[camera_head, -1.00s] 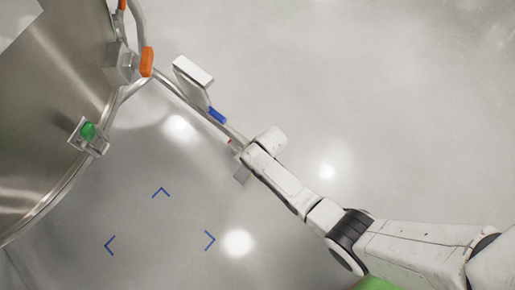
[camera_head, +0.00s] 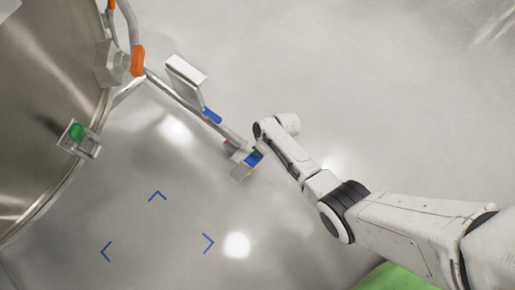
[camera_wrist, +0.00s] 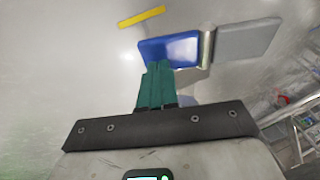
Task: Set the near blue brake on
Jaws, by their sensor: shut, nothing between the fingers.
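The near blue brake (camera_head: 253,158) is a small blue pedal at the low end of the metal leg in the head view. In the wrist view it is a flat blue plate (camera_wrist: 170,48) beside a grey plate (camera_wrist: 246,40). My gripper (camera_wrist: 161,66) shows green fingers pressed together, with nothing between them. Their tips overlap the lower edge of the blue plate in the wrist view; I cannot tell if they touch it. In the head view my gripper is hidden by the arm, just right of the brake. Another blue pedal (camera_head: 212,115) sits farther up the leg.
A large steel vessel (camera_head: 45,85) with orange handles (camera_head: 137,62) and a green knob (camera_head: 77,131) stands at left. A pale box (camera_head: 186,74) stands by the leg. A yellow strip (camera_wrist: 141,17) lies beyond the blue plate. Floor right of the leg is clear.

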